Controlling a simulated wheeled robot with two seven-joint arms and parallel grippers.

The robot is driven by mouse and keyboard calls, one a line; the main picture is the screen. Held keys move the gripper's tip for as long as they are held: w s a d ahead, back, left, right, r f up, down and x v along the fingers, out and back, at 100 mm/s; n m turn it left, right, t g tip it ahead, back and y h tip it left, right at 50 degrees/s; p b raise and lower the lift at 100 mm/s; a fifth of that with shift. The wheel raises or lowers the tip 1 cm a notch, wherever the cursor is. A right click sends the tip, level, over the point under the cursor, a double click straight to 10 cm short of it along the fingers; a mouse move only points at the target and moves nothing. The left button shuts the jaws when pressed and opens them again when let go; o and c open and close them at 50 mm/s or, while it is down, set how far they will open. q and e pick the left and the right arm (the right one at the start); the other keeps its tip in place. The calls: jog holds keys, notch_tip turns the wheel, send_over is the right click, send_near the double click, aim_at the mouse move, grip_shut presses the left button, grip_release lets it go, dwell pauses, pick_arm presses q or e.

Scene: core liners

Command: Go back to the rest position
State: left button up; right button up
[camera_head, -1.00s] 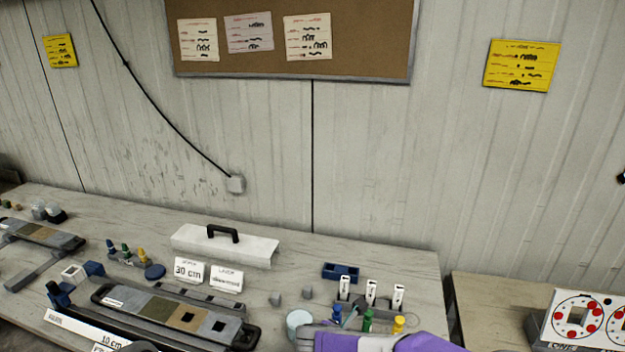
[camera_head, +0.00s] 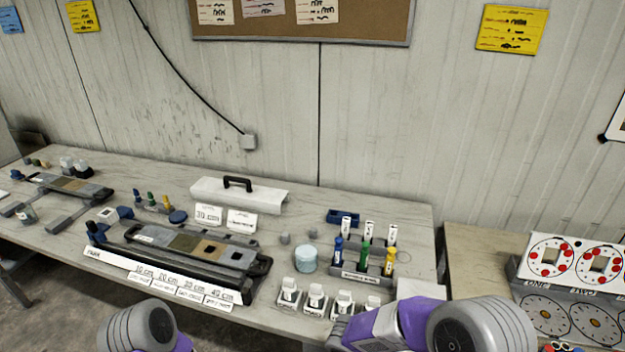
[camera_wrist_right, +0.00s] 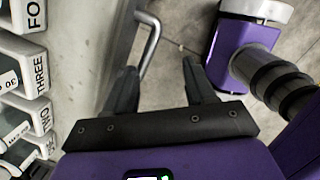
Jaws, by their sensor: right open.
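My right gripper (camera_wrist_right: 160,85) shows in the right wrist view with its two dark fingers apart and nothing between them. Below the fingers there is grey floor, beside the table's pale front edge. In the head view my purple and grey right arm (camera_head: 390,325) reaches in at the bottom right, near the table's front edge; its fingertips cannot be made out there. My left arm (camera_head: 140,328) shows only as a grey and purple link at the bottom left. My left gripper is out of view.
White numbered holders (camera_head: 316,298) line the table's front edge, close to my right arm; they also show in the wrist view (camera_wrist_right: 25,75). Behind are a rack of coloured markers (camera_head: 364,258), a round pale tub (camera_head: 305,259) and a core tray (camera_head: 185,243). A panel with dials (camera_head: 572,260) stands right.

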jog(key=s+f+m+y, duration=0.5)
jog(key=s+f+m, duration=0.8)
jog(key=m, duration=1.1)
notch_tip(320, 180, down, 3)
jog(key=shift+s+d+r+g+y, duration=0.2)
jog(key=shift+g+y, duration=0.1)
jog(key=shift+g, duration=0.1)
